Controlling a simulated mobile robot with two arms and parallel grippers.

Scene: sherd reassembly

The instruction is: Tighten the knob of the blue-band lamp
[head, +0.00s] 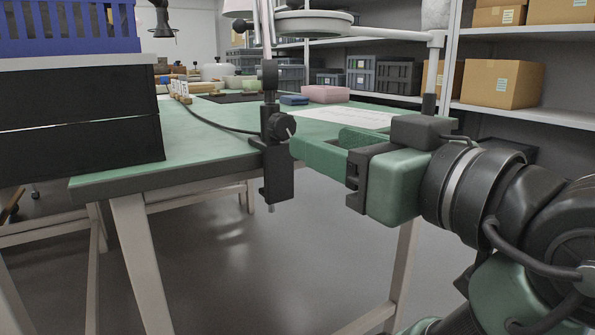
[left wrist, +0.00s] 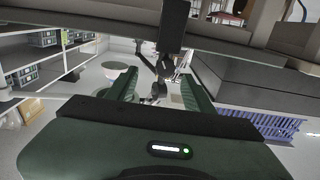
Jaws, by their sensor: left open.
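A black clamp (head: 277,165) grips the table's near edge, with a dark round knob (head: 282,126) and a lamp pole (head: 267,45) above it. No blue band shows on this lamp, so I cannot tell if it is the blue-band one. My left gripper (head: 315,143) is open and level, its green fingers pointing left at the knob. The left wrist view looks upside down; there the clamp (left wrist: 173,25) and knob (left wrist: 163,69) appear between or just beyond the open fingers (left wrist: 160,90). Contact cannot be told. My right gripper is not in view.
The green table (head: 215,148) holds a white sheet (head: 345,118), a pink block (head: 326,94) and a blue item (head: 294,100). Black boxes (head: 80,128) stand at left under a blue crate (head: 70,30). A second pole (head: 434,65) rises beside my wrist. Floor before the table is clear.

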